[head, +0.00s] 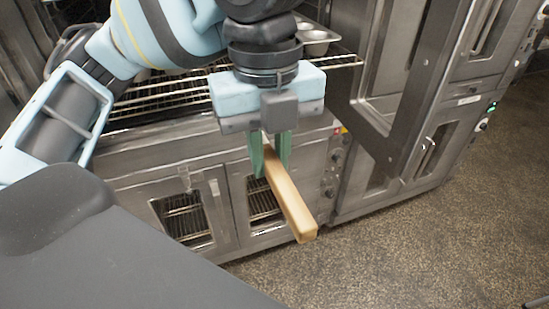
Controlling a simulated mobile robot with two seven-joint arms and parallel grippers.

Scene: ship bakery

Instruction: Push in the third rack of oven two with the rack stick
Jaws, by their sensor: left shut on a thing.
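My left gripper (270,155) is in the middle of the head view, pointing down, with its green fingers shut on the wooden rack stick (291,205). The light wooden stick slants down toward the lower right, its near end free in the air. A wire rack (170,97) shows behind my left arm, at an open oven above the lower oven doors. Part of that rack is hidden by my arm and gripper. I cannot tell which rack number it is. The stick does not visibly touch the rack. My right gripper is not in view.
A metal pan (317,36) sits at the upper middle. An open oven door (410,110) stands out to the right of the rack. Closed lower doors with windows (183,217) are below. More ovens (470,110) stand at the right. The speckled floor (440,240) at lower right is clear.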

